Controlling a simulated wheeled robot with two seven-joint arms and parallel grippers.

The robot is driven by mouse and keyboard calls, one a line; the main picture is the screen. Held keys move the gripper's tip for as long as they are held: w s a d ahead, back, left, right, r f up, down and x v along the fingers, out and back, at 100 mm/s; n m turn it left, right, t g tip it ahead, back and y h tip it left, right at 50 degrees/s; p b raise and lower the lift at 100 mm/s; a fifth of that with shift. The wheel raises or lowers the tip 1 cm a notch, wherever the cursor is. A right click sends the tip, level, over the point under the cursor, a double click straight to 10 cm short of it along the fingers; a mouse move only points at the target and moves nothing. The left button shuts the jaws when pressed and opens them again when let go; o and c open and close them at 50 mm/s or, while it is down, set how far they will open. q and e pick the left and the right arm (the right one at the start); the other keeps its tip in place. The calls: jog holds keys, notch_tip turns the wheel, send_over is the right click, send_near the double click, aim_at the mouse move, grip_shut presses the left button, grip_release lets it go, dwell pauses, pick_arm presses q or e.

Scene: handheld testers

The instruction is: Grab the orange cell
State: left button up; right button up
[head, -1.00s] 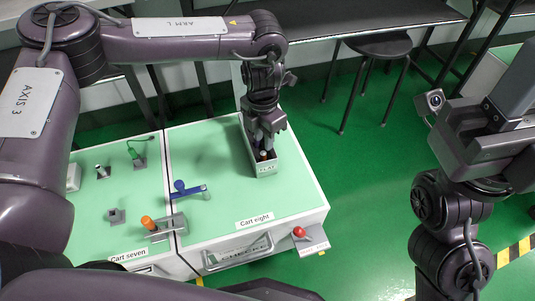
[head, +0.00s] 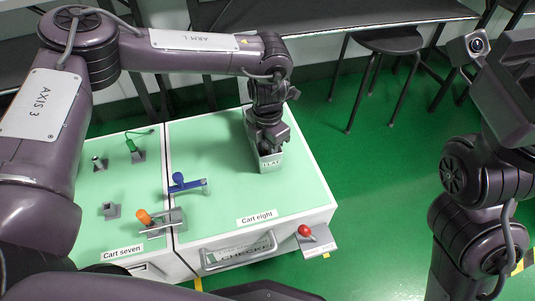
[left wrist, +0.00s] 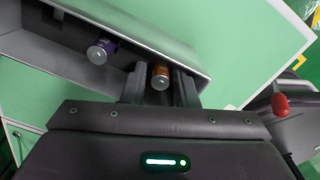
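The orange cell (left wrist: 161,76) lies in a grey narrow tray (head: 270,164) labelled "FLAT" on Cart eight. In the left wrist view its silver end faces the camera. My left gripper (head: 265,148) is down at the tray. The left wrist view shows its two fingers (left wrist: 160,88) open, one on each side of the orange cell, with narrow gaps. A purple cell (left wrist: 100,52) lies in the same tray, left of the fingers. In the head view the gripper hides the cells. My right arm is at the right edge; its fingers are not visible.
A blue-handled lever (head: 188,184) and an orange-handled device (head: 160,220) stand left of the tray. A red knob (head: 304,231) sits at Cart eight's front right, also in the left wrist view (left wrist: 280,104). The green top (head: 225,185) around is mostly clear.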

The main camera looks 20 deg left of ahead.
pick_arm(q)
grip_shut()
jog(key=shift+r, duration=0.1)
